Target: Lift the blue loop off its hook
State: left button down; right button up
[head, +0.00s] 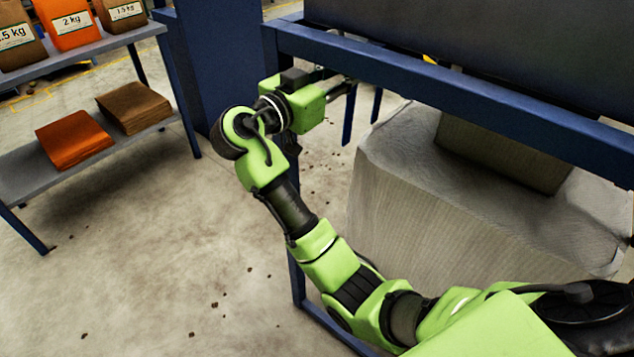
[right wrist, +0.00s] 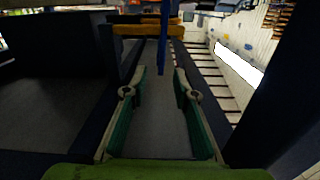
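A blue loop (head: 349,115) shows as a narrow strip hanging below the blue beam in the head view, with another blue strip (head: 377,104) just right of it. In the right wrist view a blue strip (right wrist: 163,45) hangs down ahead, lined up with the gap between the fingers. I cannot tell whether it is between the fingertips or beyond them. My right gripper (head: 338,88) is at the beam, its tips partly hidden. In the right wrist view its fingers (right wrist: 160,72) are apart, with nothing gripped. I cannot make out the hook. My left gripper is out of view.
The blue beam (head: 460,95) runs close beside my right gripper. A pale wrapped block (head: 400,215) stands below it. At left, a grey shelf (head: 90,150) holds orange and brown bags. The floor between shelf and frame is clear apart from small crumbs.

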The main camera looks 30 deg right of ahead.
jog(key=a+f+n+y+p, duration=0.1)
jog(key=f+n+y, duration=0.1)
jog(key=f, duration=0.7)
jog(key=a+f+n+t+y+p, duration=0.1)
jog(key=a+f+n+y+p, duration=0.1)
jog(key=f+n, duration=0.3)
jog(key=a+f+n+y+p, duration=0.1)
jog(key=a+f+n+y, duration=0.1)
jog(key=f, duration=1.1)
jog(key=shift+w+n+t+y+p, duration=0.3)
jog(key=shift+w+n+y+p, duration=0.15)
jog(key=shift+n+y, duration=0.5)
jog(key=shift+f, duration=0.1)
